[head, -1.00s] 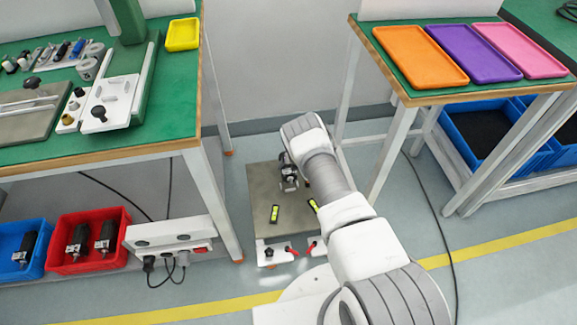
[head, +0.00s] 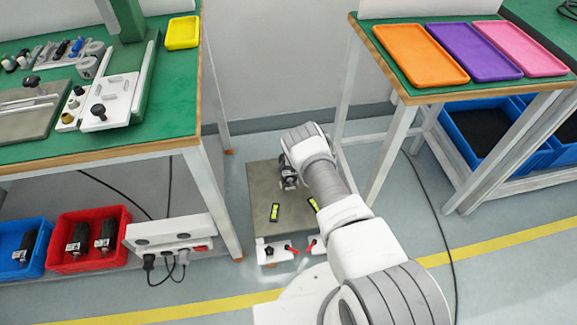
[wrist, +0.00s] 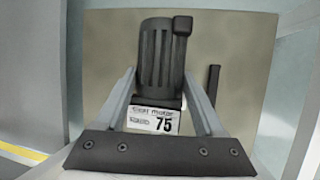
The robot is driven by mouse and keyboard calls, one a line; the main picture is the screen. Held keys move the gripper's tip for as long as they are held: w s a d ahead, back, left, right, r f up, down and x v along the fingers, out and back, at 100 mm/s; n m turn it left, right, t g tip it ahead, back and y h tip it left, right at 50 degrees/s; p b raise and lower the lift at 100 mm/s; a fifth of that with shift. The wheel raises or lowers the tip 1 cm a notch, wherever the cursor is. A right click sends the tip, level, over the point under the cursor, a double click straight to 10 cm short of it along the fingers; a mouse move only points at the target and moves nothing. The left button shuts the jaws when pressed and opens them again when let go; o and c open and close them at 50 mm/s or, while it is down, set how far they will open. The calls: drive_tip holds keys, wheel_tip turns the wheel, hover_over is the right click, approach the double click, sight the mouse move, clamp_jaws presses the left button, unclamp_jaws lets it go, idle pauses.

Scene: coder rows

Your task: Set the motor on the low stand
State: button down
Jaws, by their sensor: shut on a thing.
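The motor (wrist: 160,62) is dark grey and ribbed, with a white label reading 75, in the wrist view. My gripper (wrist: 162,92) is shut on it, one finger on each side. In the head view my gripper (head: 289,178) is over the back part of the low stand, and my arm hides much of the motor. The low stand (head: 262,205) is a grey-brown plate low near the floor between the two tables. Its top (wrist: 105,45) also shows behind the motor in the wrist view. I cannot tell whether the motor touches the plate.
Two yellow-green levels lie on the stand, one (head: 275,212) clear of my arm. A red bin (head: 90,240) with dark motors and a blue bin (head: 20,248) are at lower left. Green-topped tables (head: 170,100) flank the stand. A black cable (head: 435,215) lies on the floor at right.

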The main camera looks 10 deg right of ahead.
sight(288, 171)
drive_tip(key=shift+w+r, duration=0.15)
drive_tip(key=shift+f, duration=1.35)
drive_tip(key=shift+f, duration=0.35)
idle(0.6)
drive_tip(key=shift+c, duration=0.2)
unclamp_jaws()
drive_tip(key=shift+o, duration=0.2)
drive_tip(key=shift+s+f, duration=0.15)
drive_tip(key=shift+s, duration=0.1)
drive_tip(key=shift+d+r+p, duration=0.1)
drive_tip(key=shift+r+p, duration=0.35)
drive_tip(key=p+v, duration=1.3)
drive_tip(key=v, duration=0.3)
drive_tip(key=shift+r, duration=0.35)
